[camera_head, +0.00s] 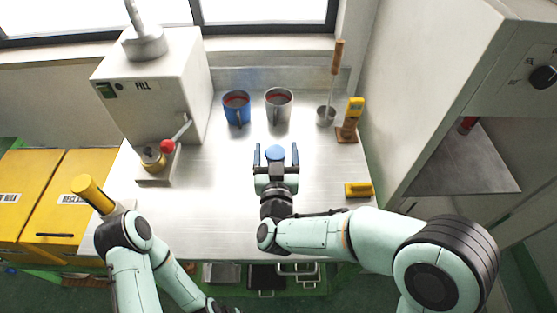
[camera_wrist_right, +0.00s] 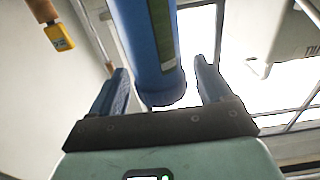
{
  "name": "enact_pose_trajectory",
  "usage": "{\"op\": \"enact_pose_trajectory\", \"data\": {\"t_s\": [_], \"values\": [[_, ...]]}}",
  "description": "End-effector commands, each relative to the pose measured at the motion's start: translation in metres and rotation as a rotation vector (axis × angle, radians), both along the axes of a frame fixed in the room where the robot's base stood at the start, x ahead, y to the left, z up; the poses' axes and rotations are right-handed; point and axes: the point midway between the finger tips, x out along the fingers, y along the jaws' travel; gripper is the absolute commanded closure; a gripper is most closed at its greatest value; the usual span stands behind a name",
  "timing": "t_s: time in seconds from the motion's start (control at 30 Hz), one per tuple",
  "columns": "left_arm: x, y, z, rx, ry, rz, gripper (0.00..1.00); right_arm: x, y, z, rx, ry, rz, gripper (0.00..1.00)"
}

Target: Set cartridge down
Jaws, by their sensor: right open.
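The blue cartridge (camera_head: 275,152) shows between the fingers of my right gripper (camera_head: 275,160), over the middle of the steel bench (camera_head: 210,205). In the right wrist view the cartridge (camera_wrist_right: 143,45) is a blue cylinder with a green stripe and a dark outline at its near end. It lies between the two blue fingers of the gripper (camera_wrist_right: 160,92), with gaps visible on both sides. My right gripper is open around it, not closed on it. The cartridge's base is hidden in the head view.
A blue mug (camera_head: 236,113) and a grey mug (camera_head: 278,112) with red contents stand behind. The FILL machine (camera_head: 150,95) stands left. Bench around the gripper is clear.

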Motion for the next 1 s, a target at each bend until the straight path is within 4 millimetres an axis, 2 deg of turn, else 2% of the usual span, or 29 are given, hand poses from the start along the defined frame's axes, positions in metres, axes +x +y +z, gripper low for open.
{"op": "enact_pose_trajectory", "data": {"t_s": [0.27, 0.3, 0.37, 0.5, 0.53, 0.87, 1.0], "values": [[0.000, 0.000, 0.000, 0.000, 0.001, 0.001, 0.19, -0.001, 0.001, 0.000, 0.000, 0.000, 0.001, 0.20], [0.000, 0.000, 0.000, 0.000, 0.001, 0.001, 0.19, -0.001, 0.001, 0.000, 0.000, 0.000, 0.001, 0.27], [0.000, 0.000, 0.000, 0.000, 0.001, 0.001, 0.19, -0.001, 0.001, 0.000, 0.000, 0.000, 0.001, 0.46], [0.000, 0.000, 0.000, 0.000, 0.001, 0.001, 0.19, -0.001, 0.001, 0.000, 0.000, 0.001, 0.000, 0.92], [0.000, 0.000, 0.000, 0.000, 0.001, 0.001, 0.19, -0.001, 0.001, 0.000, 0.000, 0.001, 0.000, 1.00], [0.000, 0.000, 0.000, 0.000, 0.000, 0.001, 0.19, -0.001, 0.001, 0.002, 0.001, -0.002, -0.001, 1.00], [0.000, 0.000, 0.002, 0.000, 0.000, 0.000, 0.19, -0.001, 0.001, 0.011, 0.001, -0.003, 0.000, 1.00]]}}
